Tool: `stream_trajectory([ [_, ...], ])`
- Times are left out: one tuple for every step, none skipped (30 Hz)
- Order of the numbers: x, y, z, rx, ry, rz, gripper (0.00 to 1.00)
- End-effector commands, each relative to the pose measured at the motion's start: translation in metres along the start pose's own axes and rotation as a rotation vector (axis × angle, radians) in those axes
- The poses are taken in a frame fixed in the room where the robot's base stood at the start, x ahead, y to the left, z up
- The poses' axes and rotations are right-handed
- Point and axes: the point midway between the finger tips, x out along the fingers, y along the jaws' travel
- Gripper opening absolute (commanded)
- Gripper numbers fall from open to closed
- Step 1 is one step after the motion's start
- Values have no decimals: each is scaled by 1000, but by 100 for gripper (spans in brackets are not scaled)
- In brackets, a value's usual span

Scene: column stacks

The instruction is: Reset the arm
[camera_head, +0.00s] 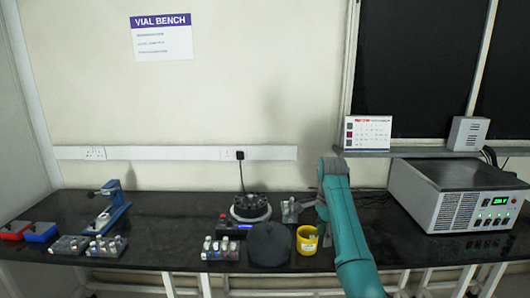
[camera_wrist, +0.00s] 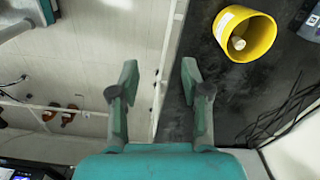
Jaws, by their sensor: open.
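My arm is teal and reaches up from the lower right of the head view, bending over the black bench (camera_head: 160,207). My gripper (camera_wrist: 157,75) shows in the wrist view with its two fingers spread apart and nothing between them. It is over the bench's front edge, with pale floor under the left finger and dark bench top under the right one. In the head view the fingers are hidden behind the arm. A yellow cup (camera_wrist: 245,35) with a small pale piece inside lies beyond the right finger, apart from it; it also shows in the head view (camera_head: 307,241).
Racks of vials (camera_head: 220,249), a round black device (camera_head: 250,207) and a dark rounded object (camera_head: 269,244) stand left of the arm. A blue device (camera_head: 109,207) and red and blue bins (camera_head: 40,232) are farther left. A large grey instrument (camera_head: 458,195) fills the right.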

Motion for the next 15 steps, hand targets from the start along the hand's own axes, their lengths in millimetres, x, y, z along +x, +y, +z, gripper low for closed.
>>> stream_trajectory([
  [8, 1, 0, -6, 1, -3, 47],
  [11, 1, 0, -9, 1, -7, 47],
  [15, 1, 0, -13, 2, -11, 47],
  [19, 1, 0, -16, 3, -14, 47],
  [22, 1, 0, -20, 3, -17, 47],
  [27, 2, 0, -24, 4, -21, 47],
  [30, 2, 0, -28, 5, -24, 47],
  [35, 2, 0, -33, 6, -28, 47],
  [40, 3, 1, -39, 7, -34, 47],
  [45, 3, 1, -44, 8, -38, 47],
  [50, 4, 1, -48, 9, -42, 47],
  [57, 4, 1, -55, 11, -49, 47],
  [63, 5, 1, -62, 12, -54, 47],
  [70, 6, 1, -69, 14, -59, 47],
  [77, 7, 1, -77, 16, -68, 47],
])
